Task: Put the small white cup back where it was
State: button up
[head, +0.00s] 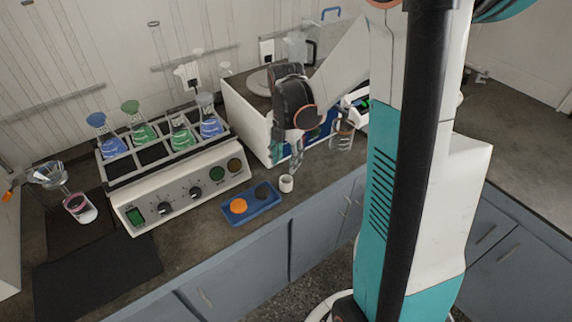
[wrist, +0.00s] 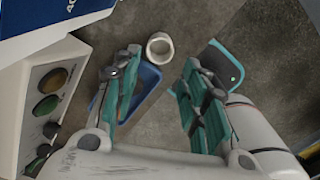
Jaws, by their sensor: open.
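The small white cup (head: 286,183) stands upright on the dark counter, just right of the blue tray (head: 263,211). In the wrist view the cup (wrist: 160,46) shows its round open rim, apart from the tray's corner (wrist: 150,78). My gripper (head: 296,165) is above and slightly right of the cup in the head view. In the wrist view its teal fingers (wrist: 162,60) are spread wide and empty, with the cup just past the tips, between their lines. No contact with the cup shows.
The tray holds an orange disc (head: 238,205) and a dark disc (head: 262,192). The shaker with flasks (head: 185,190) stands left, a white-and-blue box (head: 252,125) behind my gripper. A glass beaker (head: 341,135) stands right. The counter's front edge is close to the cup.

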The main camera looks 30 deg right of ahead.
jog(key=shift+r+p, duration=0.35)
jog(key=shift+r, duration=1.05)
